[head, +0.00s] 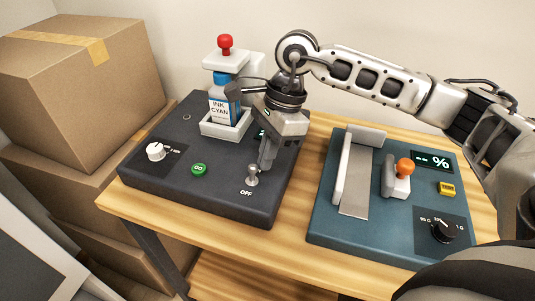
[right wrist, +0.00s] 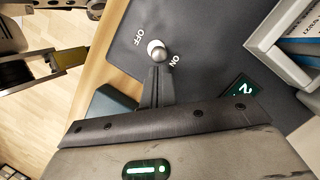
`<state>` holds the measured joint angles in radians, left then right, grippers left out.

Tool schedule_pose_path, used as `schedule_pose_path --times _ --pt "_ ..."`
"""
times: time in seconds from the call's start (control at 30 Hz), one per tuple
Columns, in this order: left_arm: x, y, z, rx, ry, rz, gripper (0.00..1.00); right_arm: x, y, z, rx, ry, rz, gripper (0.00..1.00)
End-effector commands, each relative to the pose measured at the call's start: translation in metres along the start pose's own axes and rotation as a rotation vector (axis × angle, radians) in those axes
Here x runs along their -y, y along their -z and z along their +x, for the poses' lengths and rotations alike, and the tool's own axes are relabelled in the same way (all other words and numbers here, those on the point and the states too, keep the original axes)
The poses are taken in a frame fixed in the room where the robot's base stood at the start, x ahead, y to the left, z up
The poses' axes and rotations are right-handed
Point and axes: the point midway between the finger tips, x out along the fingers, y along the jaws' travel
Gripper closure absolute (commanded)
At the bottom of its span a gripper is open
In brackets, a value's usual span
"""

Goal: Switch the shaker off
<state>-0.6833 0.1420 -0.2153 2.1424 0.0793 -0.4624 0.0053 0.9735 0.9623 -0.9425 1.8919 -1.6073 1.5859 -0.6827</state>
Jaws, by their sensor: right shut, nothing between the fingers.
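The shaker (head: 150,185) is a dark grey machine at the left of the table. Its silver toggle switch (head: 252,176) stands near the front right corner, with OFF printed in front of it. In the right wrist view the toggle (right wrist: 158,51) sits between the OFF and ON labels; its knob seems to lean toward ON, but I cannot be sure. My right gripper (head: 265,168) is shut and empty, pointing down just behind the toggle on the ON side. Its fingertips (right wrist: 157,70) are very close to the knob; I cannot tell whether they touch.
A cyan ink bottle (head: 222,107) stands in the shaker's white holder under a red-knobbed clamp. A white dial (head: 156,151) and green GO button (head: 199,169) are on its front. A teal machine (head: 330,222) stands to the right. Cardboard boxes (head: 85,80) are stacked left.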

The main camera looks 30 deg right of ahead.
Motion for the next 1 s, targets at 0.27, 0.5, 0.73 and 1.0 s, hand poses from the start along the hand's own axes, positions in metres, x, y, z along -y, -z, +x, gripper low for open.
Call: schedule_pose_path --times 0.27,0.5,0.73,1.0 --pt "-0.001 -0.001 0.002 -0.009 -0.003 -0.009 0.64 -0.003 -0.005 0.000 -0.029 0.030 -0.011 1.00" --pt "-0.001 -0.002 0.003 -0.018 -0.007 -0.017 0.64 -0.006 -0.009 0.000 -0.027 0.030 -0.010 1.00" --pt "-0.002 -0.004 0.003 -0.013 -0.009 -0.023 0.64 -0.008 -0.010 -0.001 -0.028 0.029 -0.009 1.00" --pt "-0.002 -0.002 0.001 -0.013 -0.008 -0.024 0.64 -0.008 -0.012 -0.006 -0.028 0.029 -0.009 1.00"
